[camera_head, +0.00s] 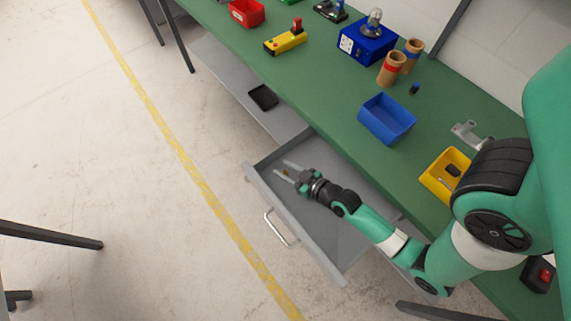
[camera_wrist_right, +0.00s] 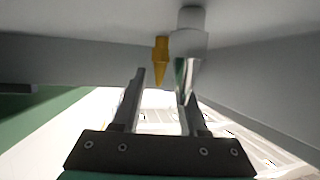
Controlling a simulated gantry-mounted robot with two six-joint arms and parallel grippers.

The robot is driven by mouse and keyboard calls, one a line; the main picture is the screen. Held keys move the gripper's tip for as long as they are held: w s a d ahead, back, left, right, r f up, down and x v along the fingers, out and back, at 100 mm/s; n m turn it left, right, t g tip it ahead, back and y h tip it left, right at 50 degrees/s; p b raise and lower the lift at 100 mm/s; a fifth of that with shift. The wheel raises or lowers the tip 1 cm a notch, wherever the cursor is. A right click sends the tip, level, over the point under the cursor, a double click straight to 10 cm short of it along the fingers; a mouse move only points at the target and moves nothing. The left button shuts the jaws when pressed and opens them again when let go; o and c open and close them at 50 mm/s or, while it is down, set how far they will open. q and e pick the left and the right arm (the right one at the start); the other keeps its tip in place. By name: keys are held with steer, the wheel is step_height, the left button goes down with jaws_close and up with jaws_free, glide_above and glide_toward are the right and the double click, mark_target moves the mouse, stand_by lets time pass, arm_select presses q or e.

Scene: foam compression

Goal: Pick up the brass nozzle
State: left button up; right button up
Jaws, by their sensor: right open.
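The brass nozzle (camera_wrist_right: 161,62) shows in the right wrist view as a small tapered golden piece. It is just beyond the fingertips, in the gap between them. In the head view it is only a tiny brownish spot (camera_head: 286,171) between the fingers. My right gripper (camera_head: 283,168) is open and reaches into the grey drawer (camera_head: 334,262) near its far left corner. Its two fingers also show in the right wrist view (camera_wrist_right: 162,90); neither is visibly closed on the nozzle. My left gripper is not in view.
A silver-grey cylindrical part (camera_wrist_right: 191,45) stands close beside the nozzle, near the right finger in the wrist view. Above is the green bench (camera_head: 330,110) with a blue bin (camera_head: 387,119) and a yellow bin (camera_head: 436,180).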

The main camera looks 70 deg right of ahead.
mark_target(279, 166)
steer(key=x, duration=0.3)
steer(key=shift+w+d, duration=0.1)
steer(key=shift+d, duration=0.05)
jaws_close()
steer(key=shift+r, duration=0.1)
